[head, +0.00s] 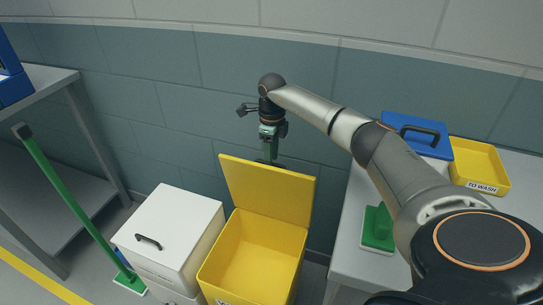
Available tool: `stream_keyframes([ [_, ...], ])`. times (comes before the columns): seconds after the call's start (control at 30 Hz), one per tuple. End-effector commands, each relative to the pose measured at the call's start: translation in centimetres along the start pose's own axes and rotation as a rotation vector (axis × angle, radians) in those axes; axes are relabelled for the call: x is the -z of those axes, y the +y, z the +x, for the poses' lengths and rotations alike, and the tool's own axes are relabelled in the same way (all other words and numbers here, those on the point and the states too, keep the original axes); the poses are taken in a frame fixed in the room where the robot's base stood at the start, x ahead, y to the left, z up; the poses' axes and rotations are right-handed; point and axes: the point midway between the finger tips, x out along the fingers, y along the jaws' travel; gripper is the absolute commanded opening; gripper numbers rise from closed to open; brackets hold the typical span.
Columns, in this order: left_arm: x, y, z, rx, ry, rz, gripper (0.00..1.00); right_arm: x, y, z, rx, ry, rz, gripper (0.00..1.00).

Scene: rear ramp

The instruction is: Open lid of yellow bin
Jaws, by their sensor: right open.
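The yellow bin (252,262) stands on the floor at the bottom centre, and its inside shows empty as far as I can see. Its yellow lid (268,190) stands raised at the back edge, tilted up toward the wall. My right gripper (268,160) is behind the top edge of the lid, pointing down; its fingertips are partly hidden by the lid. It is open, with nothing seen between the fingers. I cannot tell whether it touches the lid. My left gripper is not in view.
A white bin (180,225) with a black handle stands close on the left. A green broom (70,195) leans by a grey shelf (40,160). On the right table (350,250) are a green brush (378,228), a blue-lidded box (414,130) and a yellow tray (482,165).

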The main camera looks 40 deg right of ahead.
Motion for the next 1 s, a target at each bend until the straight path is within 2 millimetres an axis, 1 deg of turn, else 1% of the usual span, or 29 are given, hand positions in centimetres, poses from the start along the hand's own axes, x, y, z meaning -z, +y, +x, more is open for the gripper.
stream_keyframes([
  [0.1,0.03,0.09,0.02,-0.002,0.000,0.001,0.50,0.03,0.00,0.47,0.000,0.001,0.000,0.44],
  [0.33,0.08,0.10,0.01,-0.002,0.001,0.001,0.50,0.01,0.00,0.49,0.000,0.000,0.000,0.44],
  [0.37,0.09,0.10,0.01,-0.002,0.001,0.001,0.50,0.01,0.00,0.49,0.000,0.000,0.000,0.42],
  [0.73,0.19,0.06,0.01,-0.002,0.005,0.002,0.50,0.00,0.01,0.46,0.000,0.000,0.000,0.00],
  [1.0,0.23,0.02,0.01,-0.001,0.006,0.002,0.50,0.00,0.00,0.44,0.000,0.000,0.000,0.00],
])
